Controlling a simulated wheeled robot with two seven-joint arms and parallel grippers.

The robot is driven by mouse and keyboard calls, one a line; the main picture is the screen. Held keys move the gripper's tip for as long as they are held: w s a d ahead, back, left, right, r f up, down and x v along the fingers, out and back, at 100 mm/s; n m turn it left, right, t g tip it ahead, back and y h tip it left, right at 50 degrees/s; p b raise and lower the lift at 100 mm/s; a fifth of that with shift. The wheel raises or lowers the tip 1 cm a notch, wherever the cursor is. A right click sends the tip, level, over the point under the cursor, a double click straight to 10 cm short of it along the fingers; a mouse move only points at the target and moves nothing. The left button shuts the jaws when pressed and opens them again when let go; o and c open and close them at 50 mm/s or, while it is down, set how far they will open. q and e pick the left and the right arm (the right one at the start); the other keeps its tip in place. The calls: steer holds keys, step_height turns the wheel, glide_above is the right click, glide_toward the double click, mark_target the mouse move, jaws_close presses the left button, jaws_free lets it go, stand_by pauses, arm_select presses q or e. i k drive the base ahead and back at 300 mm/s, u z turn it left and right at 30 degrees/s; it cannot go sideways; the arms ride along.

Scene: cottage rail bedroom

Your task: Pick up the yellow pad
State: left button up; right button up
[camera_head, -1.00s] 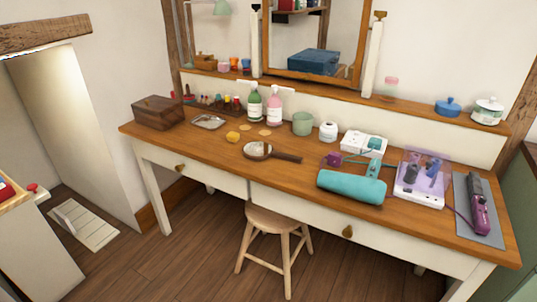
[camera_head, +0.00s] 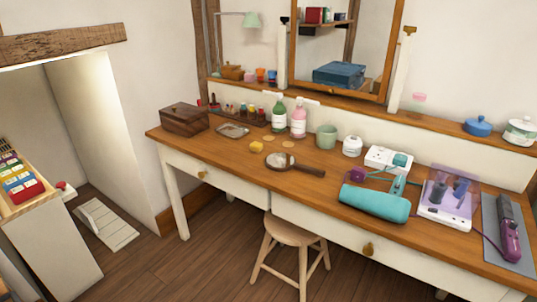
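A small yellow pad (camera_head: 256,149) lies on the wooden top of the dressing table (camera_head: 222,152), left of the middle. It sits left of the round, dark-handled hand mirror or brush (camera_head: 290,163) and apart from it. Two small flat tan discs lie behind and to the right of it. Neither of my grippers shows in the head view.
A wooden box (camera_head: 184,119) and a metal tray (camera_head: 232,130) stand left of the pad. Green (camera_head: 279,115) and pink (camera_head: 298,121) bottles stand behind it. A teal hair dryer (camera_head: 375,203) lies to the right. A stool (camera_head: 289,232) stands in front.

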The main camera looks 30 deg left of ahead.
mark_target(256, 147)
steer(key=u, duration=2.15)
steer(key=i, duration=2.4)
steer(key=z, duration=1.45)
